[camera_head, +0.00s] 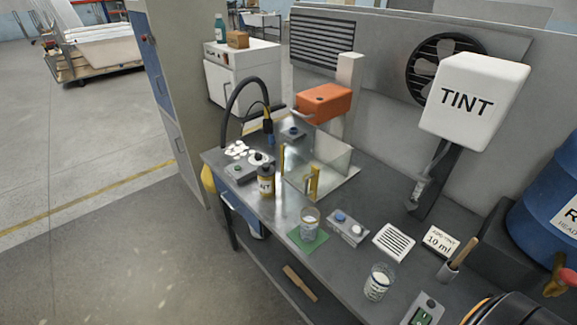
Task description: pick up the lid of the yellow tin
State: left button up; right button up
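A small yellow-brown container (266,184) with a dark top and a pale label stands upright near the front edge of the grey bench. It may be the yellow tin, but it is too small to be sure, and I cannot make out a separate lid. A rounded dark thing with a yellow-orange edge (505,312) is cut off at the bottom right, so I cannot tell what it is. Neither of my grippers shows in the head view.
The bench (350,278) also holds a glass beaker (309,218) on a green mat, another glass (378,282), a two-button box (347,228) and a clear-walled fixture (325,165). A white TINT box (474,97) overhangs the right. Open floor (110,250) lies left.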

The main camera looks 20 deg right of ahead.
aim_at(266, 169)
jog(key=i+j+z, duration=0.2)
jog(key=z, duration=0.3)
jog(key=i+j+z, duration=0.15)
jog(key=z, duration=0.3)
jog(key=i+j+z, duration=0.1)
jog(key=j+z, duration=0.25)
jog(key=z, duration=0.15)
jog(key=i+j+z, duration=0.25)
jog(key=j, duration=1.25)
jog(key=j+z, duration=0.3)
jog(key=j, duration=1.25)
